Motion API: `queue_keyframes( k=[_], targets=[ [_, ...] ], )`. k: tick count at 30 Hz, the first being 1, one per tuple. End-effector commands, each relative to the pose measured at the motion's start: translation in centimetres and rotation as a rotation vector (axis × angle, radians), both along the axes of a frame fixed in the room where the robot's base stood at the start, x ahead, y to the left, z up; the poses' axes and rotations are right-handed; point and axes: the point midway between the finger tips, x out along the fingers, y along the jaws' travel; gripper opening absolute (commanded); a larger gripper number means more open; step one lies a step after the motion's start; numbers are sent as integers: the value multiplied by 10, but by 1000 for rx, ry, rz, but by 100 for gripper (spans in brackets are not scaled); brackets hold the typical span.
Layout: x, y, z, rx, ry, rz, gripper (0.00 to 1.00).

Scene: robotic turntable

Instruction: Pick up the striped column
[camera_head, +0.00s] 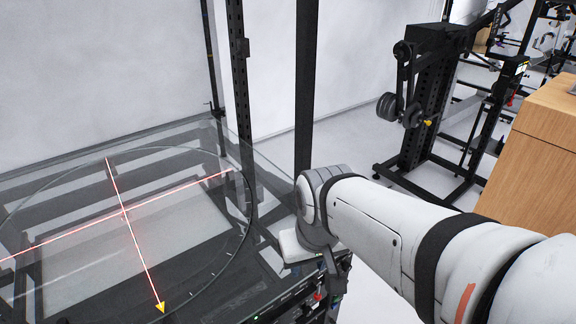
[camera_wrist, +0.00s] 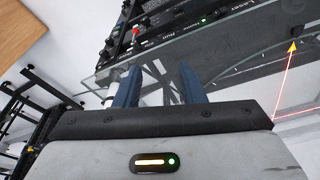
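I cannot make out a striped column in either view. My gripper (camera_wrist: 160,84) shows in the wrist view with its two blue fingers apart and nothing clearly held between them. The fingers point toward the front edge of the turntable unit, by its dark control panel (camera_wrist: 185,38). A small pale shape (camera_wrist: 113,88) shows beside the left finger, too unclear to name. In the head view my arm reaches in from the right to the right side of the glass turntable (camera_head: 70,215), and the fingers are hidden there.
The turntable's glass top is bare, with red crossed laser lines and a yellow arrow marker (camera_head: 160,307). Dark upright posts (camera_head: 305,90) stand behind it. A wooden cabinet (camera_head: 535,150) and a black weight rack (camera_head: 425,100) stand at the right.

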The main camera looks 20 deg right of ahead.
Motion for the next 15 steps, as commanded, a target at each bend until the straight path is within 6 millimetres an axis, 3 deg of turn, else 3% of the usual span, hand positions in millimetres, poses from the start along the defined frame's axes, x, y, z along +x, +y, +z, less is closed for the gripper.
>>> queue_keyframes(
  k=[3,6,10,15],
  targets=[
    [2,-1,2,0,-1,-2,43],
    [18,-8,13,5,-12,-17,51],
    [64,-37,38,12,-51,-45,61],
    [126,-92,63,9,-114,-104,61]
  ],
)
